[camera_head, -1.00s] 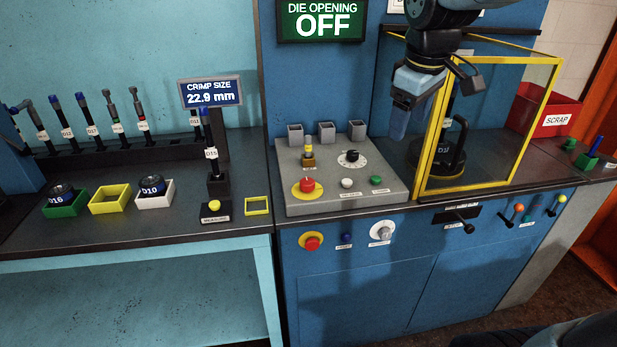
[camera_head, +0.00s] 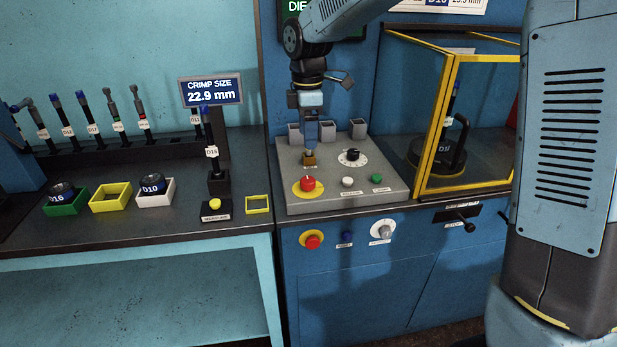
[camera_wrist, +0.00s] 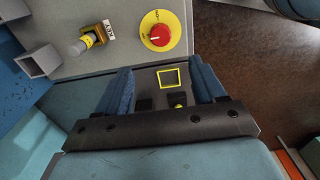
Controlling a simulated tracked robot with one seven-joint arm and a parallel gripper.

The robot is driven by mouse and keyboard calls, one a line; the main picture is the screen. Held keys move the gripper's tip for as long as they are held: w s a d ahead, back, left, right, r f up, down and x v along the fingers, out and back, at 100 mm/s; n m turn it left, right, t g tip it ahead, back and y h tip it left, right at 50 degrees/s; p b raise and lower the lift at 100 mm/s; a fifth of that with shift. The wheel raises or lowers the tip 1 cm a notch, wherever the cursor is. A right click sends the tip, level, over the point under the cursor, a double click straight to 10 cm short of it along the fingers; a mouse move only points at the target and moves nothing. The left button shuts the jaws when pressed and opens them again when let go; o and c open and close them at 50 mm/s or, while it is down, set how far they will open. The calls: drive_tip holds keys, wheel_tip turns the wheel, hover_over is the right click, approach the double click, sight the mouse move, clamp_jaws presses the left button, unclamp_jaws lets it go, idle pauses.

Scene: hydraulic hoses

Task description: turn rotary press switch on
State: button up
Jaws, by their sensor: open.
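A red rotary knob on a yellow disc (camera_head: 308,184) sits at the front left of the grey sloped console (camera_head: 385,190). It also shows in the wrist view (camera_wrist: 160,36), with small markings on the disc. A grey knob on a white dial (camera_head: 383,231) is on the blue front panel below. I cannot tell from the labels which is the press switch. My gripper (camera_head: 311,140) points down above the console's left part, behind the red knob and apart from it. Its two blue fingers are spread and empty in the wrist view (camera_wrist: 164,82).
A brass tagged key (camera_wrist: 97,37) stands close behind the red knob. A black dial (camera_head: 352,156), white button (camera_head: 347,182) and green button (camera_head: 377,179) share the console. A red button (camera_head: 312,241) is on the front panel. A yellow-framed guard (camera_head: 449,120) stands right.

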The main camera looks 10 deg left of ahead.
sight(308, 179)
wheel_tip(308, 179, down, 13)
drive_tip(key=shift+f, duration=0.2)
idle(0.4)
drive_tip(key=shift+c, duration=0.4)
drive_tip(key=c, duration=1)
